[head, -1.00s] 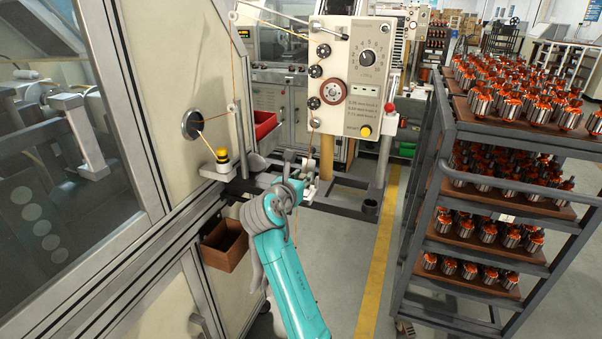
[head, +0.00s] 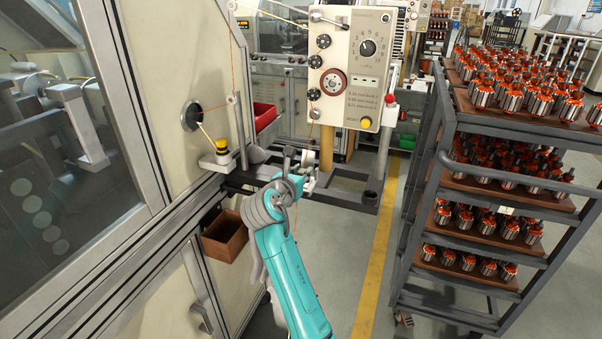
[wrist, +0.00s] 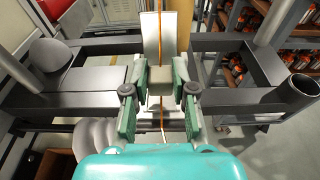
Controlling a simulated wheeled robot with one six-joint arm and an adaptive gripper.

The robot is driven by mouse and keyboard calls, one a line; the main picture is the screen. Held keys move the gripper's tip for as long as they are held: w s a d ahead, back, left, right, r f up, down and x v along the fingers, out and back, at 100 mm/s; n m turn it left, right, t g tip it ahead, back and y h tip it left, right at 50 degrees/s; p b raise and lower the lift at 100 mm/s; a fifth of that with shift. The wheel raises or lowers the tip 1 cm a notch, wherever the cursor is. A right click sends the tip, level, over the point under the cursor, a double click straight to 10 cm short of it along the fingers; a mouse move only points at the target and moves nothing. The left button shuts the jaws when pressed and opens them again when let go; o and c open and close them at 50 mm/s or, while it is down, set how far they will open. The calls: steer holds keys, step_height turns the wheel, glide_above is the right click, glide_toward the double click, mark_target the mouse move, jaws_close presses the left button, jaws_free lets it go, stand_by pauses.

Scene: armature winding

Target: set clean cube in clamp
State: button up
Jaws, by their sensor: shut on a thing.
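In the wrist view, my gripper (wrist: 160,92) has its two green-padded fingers shut on a small grey-beige cube (wrist: 160,80). The cube sits between the fingertips, in front of an upright pale metal plate (wrist: 151,35). I cannot tell whether this plate is part of the clamp or whether the cube touches it. An orange wire (wrist: 160,20) runs down past the plate and shows again below the cube. In the head view, my teal arm reaches to the small metal parts on the dark frame, and its wrist hides the cube.
A dark metal frame (wrist: 240,97) surrounds the spot, with an open cup (wrist: 300,88) at its right. In the head view, a tensioner panel (head: 362,100) hangs above. A rack of armatures (head: 440,200) stands right, and a brown bin (head: 225,238) hangs lower left.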

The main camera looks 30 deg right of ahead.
steer(key=shift+f, duration=0.9)
steer(key=o, duration=0.8)
steer(key=shift+a, duration=0.1)
steer(key=v, duration=1.1)
steer(key=shift+s+a+r, duration=0.1)
steer(key=shift+s+a, duration=0.15)
steer(key=shift+a, duration=0.05)
